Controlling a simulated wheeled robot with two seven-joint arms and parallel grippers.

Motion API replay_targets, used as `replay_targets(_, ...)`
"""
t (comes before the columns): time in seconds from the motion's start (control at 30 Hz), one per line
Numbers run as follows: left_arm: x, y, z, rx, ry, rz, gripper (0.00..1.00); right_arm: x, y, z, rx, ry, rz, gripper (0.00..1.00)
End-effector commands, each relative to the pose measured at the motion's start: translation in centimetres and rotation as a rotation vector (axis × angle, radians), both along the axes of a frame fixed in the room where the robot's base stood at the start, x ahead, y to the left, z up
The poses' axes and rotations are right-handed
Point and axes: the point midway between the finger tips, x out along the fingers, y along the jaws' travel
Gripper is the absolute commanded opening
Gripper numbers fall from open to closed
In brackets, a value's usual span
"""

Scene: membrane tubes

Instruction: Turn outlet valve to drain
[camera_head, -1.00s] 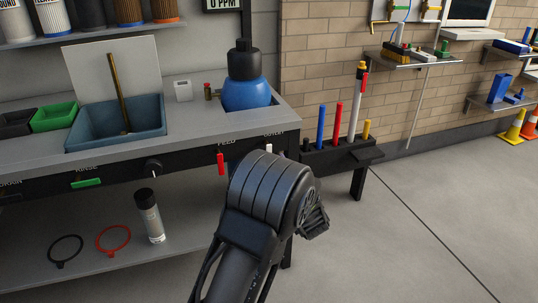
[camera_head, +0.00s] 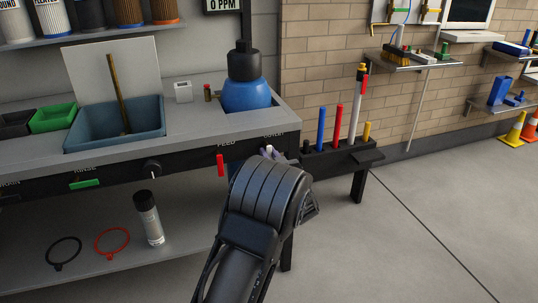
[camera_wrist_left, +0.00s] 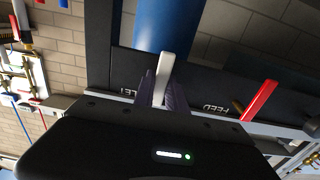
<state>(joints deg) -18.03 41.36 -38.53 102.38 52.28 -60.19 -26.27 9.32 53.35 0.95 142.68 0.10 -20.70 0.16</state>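The outlet valve's white handle (camera_head: 269,149) is at the right end of the bench front, under the partly hidden OUTLET label. In the left wrist view the white handle (camera_wrist_left: 164,72) stands between the two fingers of my left gripper (camera_wrist_left: 163,90), which are close together on either side of it and look shut on it. The valve body is hidden. My right gripper is in neither view.
The red FEED handle (camera_head: 220,165) hangs just left of the outlet handle. A black knob (camera_head: 152,169) and green handle (camera_head: 84,184) are further left. A blue bottle (camera_head: 246,92) stands above. A black rack (camera_head: 335,158) with colored tubes is close on the right.

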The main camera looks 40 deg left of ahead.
Motion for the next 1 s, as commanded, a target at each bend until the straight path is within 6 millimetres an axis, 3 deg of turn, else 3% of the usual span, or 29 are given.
replay_targets(0.17,0.0,0.0,0.0,0.000,0.000,0.000,0.00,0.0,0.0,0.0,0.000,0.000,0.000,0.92)
replay_targets(0.67,0.0,0.0,0.0,-0.005,-0.007,0.000,0.00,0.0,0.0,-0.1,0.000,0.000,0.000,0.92)
replay_targets(1.0,0.2,-0.1,-0.2,-0.072,-0.104,0.000,0.00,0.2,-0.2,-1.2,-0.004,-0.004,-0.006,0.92)
